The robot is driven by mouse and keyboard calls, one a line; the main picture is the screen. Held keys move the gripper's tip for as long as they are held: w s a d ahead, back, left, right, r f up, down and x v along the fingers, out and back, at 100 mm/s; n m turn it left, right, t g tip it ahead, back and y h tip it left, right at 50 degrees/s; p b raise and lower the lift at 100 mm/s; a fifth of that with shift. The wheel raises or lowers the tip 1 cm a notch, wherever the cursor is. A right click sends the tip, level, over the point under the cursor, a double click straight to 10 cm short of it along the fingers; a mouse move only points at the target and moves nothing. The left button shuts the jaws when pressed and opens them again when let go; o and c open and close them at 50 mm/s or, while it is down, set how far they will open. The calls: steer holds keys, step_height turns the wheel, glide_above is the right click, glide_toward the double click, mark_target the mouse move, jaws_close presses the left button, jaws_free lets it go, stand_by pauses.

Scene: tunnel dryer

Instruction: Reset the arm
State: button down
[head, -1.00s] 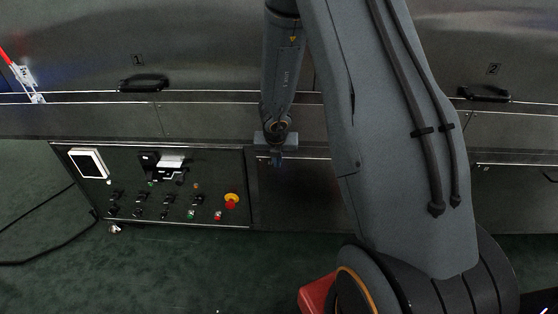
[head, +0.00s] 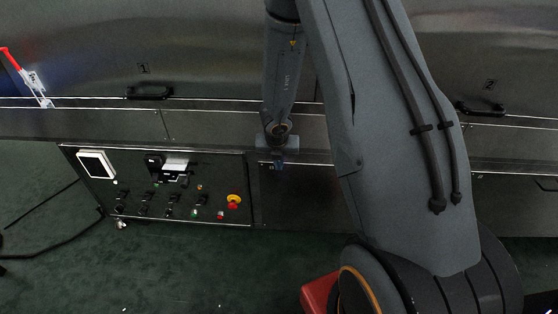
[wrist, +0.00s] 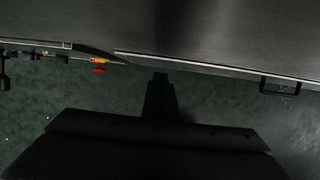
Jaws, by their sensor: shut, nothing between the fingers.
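My gripper (head: 278,163) hangs at the end of my arm in the head view, in front of the dryer's lower front, just right of the control panel (head: 217,170). It is small and dark there. In the wrist view my gripper (wrist: 160,78) shows as one narrow dark shape with the fingers together and nothing between them. Below the fingertips in that view is green floor, with the dryer's lower edge just beyond. The gripper appears apart from the dryer, though the exact gap is hard to judge.
The dryer has door 1 with a black handle (head: 150,92) and door 2 with another handle (head: 481,108). A red-handled lever (head: 10,58) is at the left. The panel carries a yellow-ringed red button (head: 234,201). Green floor (head: 150,275) lies open in front; a black cable (head: 62,243) crosses it.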

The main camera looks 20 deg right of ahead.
steer(key=s+a+r+n+y+p, duration=0.1)
steer(key=s+a+r+n+p, duration=0.2)
steer(key=r+n, duration=0.4)
steer(key=s+a+r+n+y+p, duration=0.1)
steer(key=s+a+r+n, duration=0.35)
steer(key=r+n, duration=0.25)
steer(key=s+a+r+n+y+p, duration=0.2)
steer(key=s+a+r+n, duration=0.15)
steer(key=r+n, duration=0.3)
steer(key=s+r+n+g+h+p, duration=0.1)
steer(key=s+r+n, duration=0.3)
steer(key=s+n, duration=0.6)
steer(key=s+r+n+g+h+p, duration=0.1)
steer(key=s+r+n, duration=0.4)
steer(key=s+n, duration=0.5)
steer(key=shift+d+n+g+p, duration=0.2)
steer(key=shift+n+g+p, duration=0.3)
steer(key=shift+n+g, duration=0.1)
